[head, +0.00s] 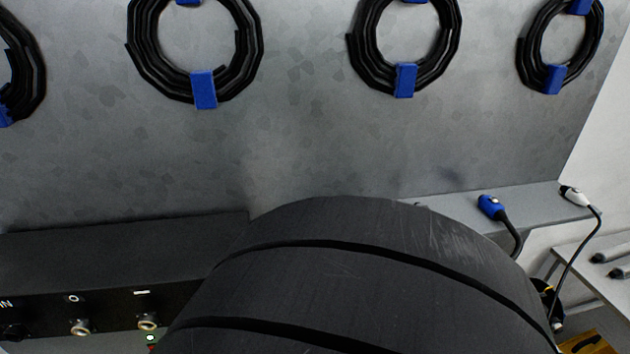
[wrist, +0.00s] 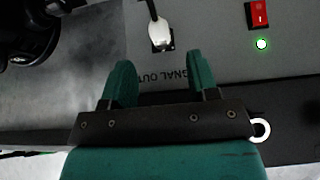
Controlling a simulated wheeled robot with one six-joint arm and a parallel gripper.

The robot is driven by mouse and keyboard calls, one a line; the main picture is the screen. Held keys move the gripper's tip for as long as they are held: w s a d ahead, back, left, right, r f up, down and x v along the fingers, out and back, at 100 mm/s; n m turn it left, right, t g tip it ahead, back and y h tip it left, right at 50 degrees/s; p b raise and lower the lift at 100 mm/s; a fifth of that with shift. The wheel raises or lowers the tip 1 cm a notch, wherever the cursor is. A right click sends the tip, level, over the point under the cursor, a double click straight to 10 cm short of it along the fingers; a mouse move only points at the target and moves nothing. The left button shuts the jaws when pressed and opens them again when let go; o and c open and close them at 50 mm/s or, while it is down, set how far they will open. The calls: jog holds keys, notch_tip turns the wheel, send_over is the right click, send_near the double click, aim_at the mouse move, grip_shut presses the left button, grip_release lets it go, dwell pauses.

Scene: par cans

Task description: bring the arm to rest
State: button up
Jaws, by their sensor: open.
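My gripper (wrist: 163,85) shows in the wrist view with its two green fingers apart and nothing between them. Beyond its fingertips is a grey panel (wrist: 215,45) lettered "SIGNAL OUT", seen upside down. A white plug (wrist: 161,34) with a dark cable sits at a socket there, just past the fingertips and apart from them as far as I can tell. In the head view a large dark rounded body fills the lower middle and hides what lies behind it; my gripper does not show there.
A red switch (wrist: 257,15) and a lit green lamp (wrist: 261,44) are on the panel. Coiled black cables (head: 250,45) with blue ties hang on the grey wall. A blue connector (head: 490,206) and a white connector (head: 574,195) lie on a ledge at right. A dark box with sockets (head: 110,298) stands lower left.

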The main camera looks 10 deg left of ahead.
jog(key=w+d+r+m+g+h+b, duration=0.1)
jog(key=w+d+r+g+b, duration=0.25)
jog(key=d, duration=0.55)
jog(key=w+d+r+g+h+b, duration=0.1)
jog(key=w+d+r+b, duration=0.2)
jog(key=w+d+r, duration=0.5)
jog(key=s+d+n+g+y+b, duration=0.1)
jog(key=s+d+b, duration=0.2)
jog(key=s+d, duration=0.3)
jog(key=s+d+r+n+g+y+b, duration=0.1)
jog(key=s+d+b, duration=0.3)
jog(key=d, duration=0.9)
jog(key=shift+s+d+r+n+y, duration=0.15)
jog(key=shift+s+d+n+y, duration=0.15)
jog(key=shift+s+n+y, duration=0.65)
